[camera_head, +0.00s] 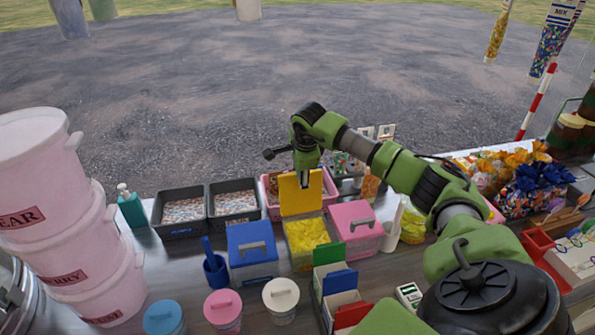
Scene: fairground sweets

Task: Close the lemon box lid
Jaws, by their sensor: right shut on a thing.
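The lemon box (305,262) stands on the metal counter, with yellow sweets visible inside it. Its yellow lid (292,203) stands upright at the back edge of the box, so the box is open. My right gripper (305,180) comes down from above and is shut on the upper part of the lid. The fingers partly cover the lid there. My left gripper is not in the view.
A blue-lidded box (251,238) stands close on the left and a pink-lidded box (356,219) close on the right. A pink tray (271,208) and dark trays (181,229) lie behind. A card holder (338,292) and lidded tubs (223,304) stand in front.

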